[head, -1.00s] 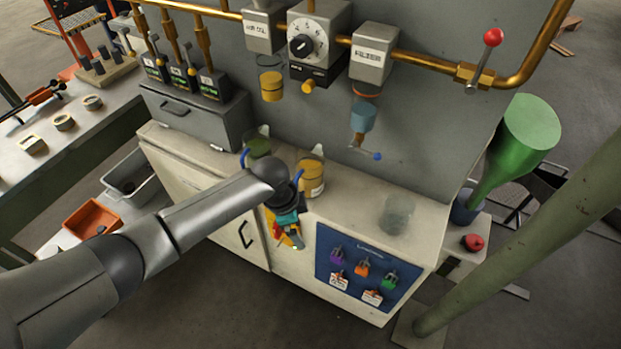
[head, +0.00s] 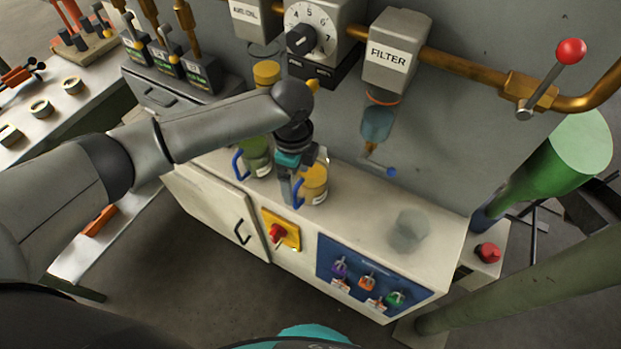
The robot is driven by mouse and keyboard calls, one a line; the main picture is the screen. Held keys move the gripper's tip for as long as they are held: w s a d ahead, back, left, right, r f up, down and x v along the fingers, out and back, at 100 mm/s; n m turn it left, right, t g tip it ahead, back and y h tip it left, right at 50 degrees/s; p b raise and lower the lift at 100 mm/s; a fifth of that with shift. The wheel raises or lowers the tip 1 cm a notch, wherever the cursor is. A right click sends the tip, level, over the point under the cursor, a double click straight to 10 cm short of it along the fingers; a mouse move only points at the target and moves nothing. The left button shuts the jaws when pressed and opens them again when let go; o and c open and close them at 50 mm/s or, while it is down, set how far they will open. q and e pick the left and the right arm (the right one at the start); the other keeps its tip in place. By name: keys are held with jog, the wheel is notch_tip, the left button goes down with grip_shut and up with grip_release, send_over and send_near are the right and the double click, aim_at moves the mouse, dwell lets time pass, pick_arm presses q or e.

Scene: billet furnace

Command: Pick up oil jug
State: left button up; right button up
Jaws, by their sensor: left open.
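Two clear jugs with blue handles stand on the cabinet top. The left jug (head: 257,158) holds green liquid; the right jug (head: 315,183) holds amber oil and has a white label. My left gripper (head: 291,188) points down at the left side of the amber jug, by its blue handle (head: 299,193). Its jaws are open. The wrist hides part of the jug's upper left, and I cannot tell whether the fingers touch the handle. My right gripper is not in view.
A glass filter bowl (head: 377,124) with a blue-tipped tap hangs right of the jugs under the filter box (head: 397,52). A grey translucent container (head: 408,230) stands at the counter's right. A red knob on a yellow plate (head: 281,232) is on the cabinet front.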

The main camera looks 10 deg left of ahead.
pick_arm(q)
jog(key=shift+f, duration=1.35)
jog(key=shift+f+b, duration=0.4)
jog(key=shift+f, duration=0.2)
notch_tip(320, 180, down, 5)
jog(key=shift+f+b, duration=0.1)
jog(key=shift+b, duration=0.6)
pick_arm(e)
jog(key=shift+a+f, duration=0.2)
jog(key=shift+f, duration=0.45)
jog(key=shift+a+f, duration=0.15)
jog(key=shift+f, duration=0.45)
pick_arm(q)
jog(key=shift+c, duration=0.4)
grip_shut()
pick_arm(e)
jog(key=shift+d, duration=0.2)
